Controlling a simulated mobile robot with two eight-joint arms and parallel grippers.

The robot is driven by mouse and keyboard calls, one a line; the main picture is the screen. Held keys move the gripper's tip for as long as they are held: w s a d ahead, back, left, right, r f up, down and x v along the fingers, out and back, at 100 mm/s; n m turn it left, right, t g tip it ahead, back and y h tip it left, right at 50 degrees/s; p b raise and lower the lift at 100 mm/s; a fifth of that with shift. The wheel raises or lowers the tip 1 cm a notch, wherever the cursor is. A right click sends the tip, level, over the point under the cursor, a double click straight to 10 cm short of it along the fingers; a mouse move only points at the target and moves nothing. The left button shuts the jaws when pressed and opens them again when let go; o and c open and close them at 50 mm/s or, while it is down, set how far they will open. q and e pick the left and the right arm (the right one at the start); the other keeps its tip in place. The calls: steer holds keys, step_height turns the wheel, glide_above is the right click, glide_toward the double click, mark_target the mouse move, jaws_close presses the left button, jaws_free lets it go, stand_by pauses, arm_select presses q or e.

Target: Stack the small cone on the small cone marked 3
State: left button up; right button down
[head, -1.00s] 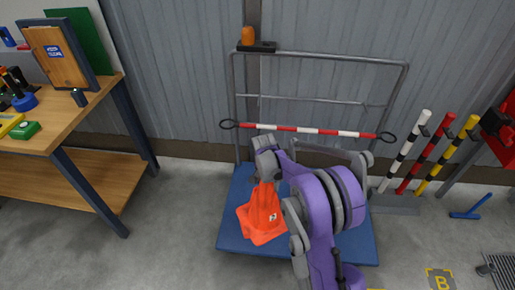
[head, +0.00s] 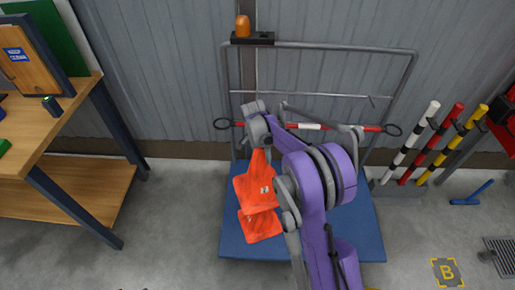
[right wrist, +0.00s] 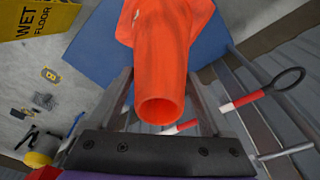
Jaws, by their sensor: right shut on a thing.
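My right gripper (head: 257,143) is shut on the top of an orange cone (head: 254,188), over the blue trolley deck (head: 235,243). The cone hangs point up and slightly tilted, with a small pale label near its base; its mark is too small to read. A second orange cone (head: 260,227) is on the deck just below; mostly its base shows, its upper part hidden by the held cone. I cannot tell whether they are still nested. In the right wrist view the held cone (right wrist: 160,65) lies between the two fingers. My left gripper is not in view.
A red-and-white bar (head: 310,127) runs across the trolley's grey frame (head: 330,47), close behind my gripper. A workbench (head: 75,115) stands left; striped posts (head: 412,140) stand right. A yellow wet-floor sign (right wrist: 35,17) shows in the wrist view. Floor left of the deck is clear.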

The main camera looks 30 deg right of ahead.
steer(key=shift+s+f, duration=0.15)
steer(key=shift+f, duration=0.25)
arm_select(q)
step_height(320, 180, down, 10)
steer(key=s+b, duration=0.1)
steer(key=b, duration=0.8)
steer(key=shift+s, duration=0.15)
arm_select(e)
step_height(320, 180, down, 17)
steer(key=shift+r, duration=0.1)
arm_select(q)
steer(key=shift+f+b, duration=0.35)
steer(key=shift+b, duration=0.05)
arm_select(e)
steer(key=shift+s, duration=0.1)
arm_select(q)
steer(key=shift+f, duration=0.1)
